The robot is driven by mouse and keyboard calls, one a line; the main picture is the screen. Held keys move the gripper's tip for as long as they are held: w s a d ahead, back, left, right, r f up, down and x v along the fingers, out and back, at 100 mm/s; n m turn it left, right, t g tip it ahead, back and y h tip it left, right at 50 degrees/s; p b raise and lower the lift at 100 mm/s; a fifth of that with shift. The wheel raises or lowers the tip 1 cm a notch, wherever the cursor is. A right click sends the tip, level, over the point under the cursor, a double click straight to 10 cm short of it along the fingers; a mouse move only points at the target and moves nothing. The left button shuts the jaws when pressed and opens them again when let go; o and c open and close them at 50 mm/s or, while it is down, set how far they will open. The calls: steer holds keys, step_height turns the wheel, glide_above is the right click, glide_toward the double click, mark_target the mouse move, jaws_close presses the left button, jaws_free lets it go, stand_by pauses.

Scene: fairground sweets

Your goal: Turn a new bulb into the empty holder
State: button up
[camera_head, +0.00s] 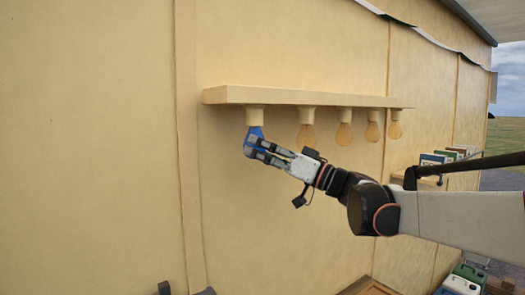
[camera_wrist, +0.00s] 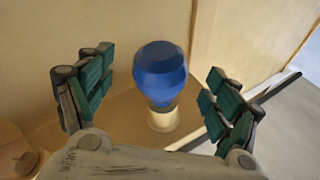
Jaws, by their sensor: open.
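A blue bulb (camera_head: 252,135) hangs at the leftmost cream holder (camera_head: 255,116) under a shelf-like rail (camera_head: 290,96). In the wrist view the blue bulb (camera_wrist: 160,72) is in line with the pale holder (camera_wrist: 163,119), its narrow end meeting it; I cannot tell how far it is seated. My gripper (camera_head: 258,148) reaches in from the right at the bulb. In the wrist view my gripper (camera_wrist: 155,85) has its two green-padded fingers spread wide, one on each side of the bulb, with visible gaps.
Several amber bulbs, the nearest one (camera_head: 306,135) just right of the blue bulb, hang in a row from the rail. A yellow wall (camera_head: 100,130) stands close behind. Boxes (camera_head: 436,160) stand at the right, and free air lies below the rail.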

steer(key=m+t+h, duration=0.2)
steer(key=t, duration=0.1)
steer(key=s+a+m+t+h, duration=0.1)
steer(key=t+h, duration=0.1)
steer(key=shift+r, duration=0.1)
steer(key=shift+w+m+t+h+p, duration=0.1)
steer(key=shift+m+t+h+p, duration=0.25)
steer(key=shift+m+t+h, duration=1.35)
steer(key=shift+t+h, duration=0.1)
steer(key=shift+h, duration=0.3)
steer(key=shift+m+t+h, duration=0.5)
steer(key=shift+t+h, duration=0.1)
steer(key=shift+h, duration=0.4)
steer(key=shift+a+m+h, duration=0.1)
steer(key=shift+m+h, duration=0.2)
steer(key=shift+h, duration=0.1)
steer(key=shift+c, duration=0.6)
steer(key=c, duration=1.1)
